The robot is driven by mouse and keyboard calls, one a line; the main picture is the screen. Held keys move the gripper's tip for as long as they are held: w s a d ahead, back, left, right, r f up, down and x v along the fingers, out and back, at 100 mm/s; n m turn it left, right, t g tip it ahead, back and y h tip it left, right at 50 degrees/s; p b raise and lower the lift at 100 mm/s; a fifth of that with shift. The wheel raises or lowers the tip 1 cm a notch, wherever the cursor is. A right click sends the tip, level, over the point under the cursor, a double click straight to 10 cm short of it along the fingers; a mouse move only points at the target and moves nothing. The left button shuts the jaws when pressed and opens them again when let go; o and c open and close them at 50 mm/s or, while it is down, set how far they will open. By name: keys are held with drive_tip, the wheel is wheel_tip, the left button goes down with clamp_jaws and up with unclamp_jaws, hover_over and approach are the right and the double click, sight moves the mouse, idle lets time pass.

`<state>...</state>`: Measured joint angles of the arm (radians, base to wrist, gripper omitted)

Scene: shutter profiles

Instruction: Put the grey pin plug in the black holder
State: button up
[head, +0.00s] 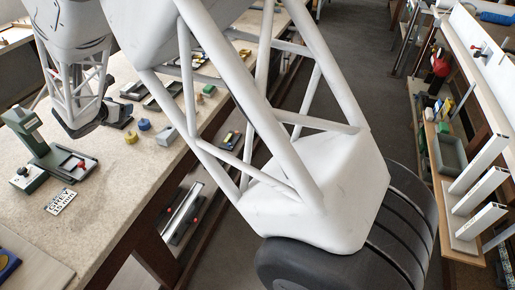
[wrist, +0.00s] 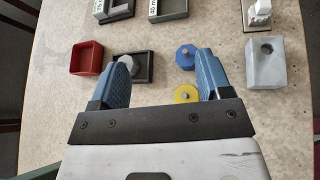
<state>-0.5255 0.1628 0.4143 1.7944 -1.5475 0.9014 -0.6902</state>
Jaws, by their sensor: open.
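The black holder (wrist: 146,72) is a small dark open box on the bench, just ahead of my gripper (wrist: 165,62) in the wrist view. A grey plug (wrist: 129,62) shows inside the holder's outline, partly hidden by my left finger; its pin and how deep it sits cannot be made out. My gripper is open, with its blue fingers wide apart. I see nothing held between them. In the head view my gripper (head: 86,122) is low over the bench, close to the black holder (head: 119,115).
A blue plug (wrist: 186,57) and a yellow plug (wrist: 187,95) stand near the right finger. A grey block with a hole (wrist: 265,72) is to the right, and a red box (wrist: 86,58) to the left. A green stand (head: 38,150) is on the bench.

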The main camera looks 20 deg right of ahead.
drive_tip(key=s+d+r+m+g, duration=0.2)
drive_tip(key=s+d+r+m, duration=0.25)
drive_tip(key=s+d, duration=0.3)
drive_tip(key=s+d+r+m+g, duration=0.2)
drive_tip(key=s+d+r+m, duration=0.1)
drive_tip(key=s+d+m, duration=0.4)
drive_tip(key=s+d+r+m+g, duration=0.2)
drive_tip(key=s+d+r+m, duration=0.15)
drive_tip(key=s+d, duration=0.4)
drive_tip(key=s+d+m+y, duration=0.2)
drive_tip(key=s+m, duration=0.2)
drive_tip(key=s, duration=0.5)
drive_tip(key=s+d+m+g+y, duration=0.1)
drive_tip(key=s+d+m+y, duration=0.1)
drive_tip(key=s, duration=0.6)
drive_tip(key=s+d+r+m+g+y, duration=0.1)
drive_tip(key=s+d+m+y, duration=0.1)
drive_tip(key=s+m, duration=0.4)
drive_tip(key=shift+s+d+y, duration=0.3)
drive_tip(key=shift+s+d, duration=0.55)
drive_tip(key=shift+s, duration=1)
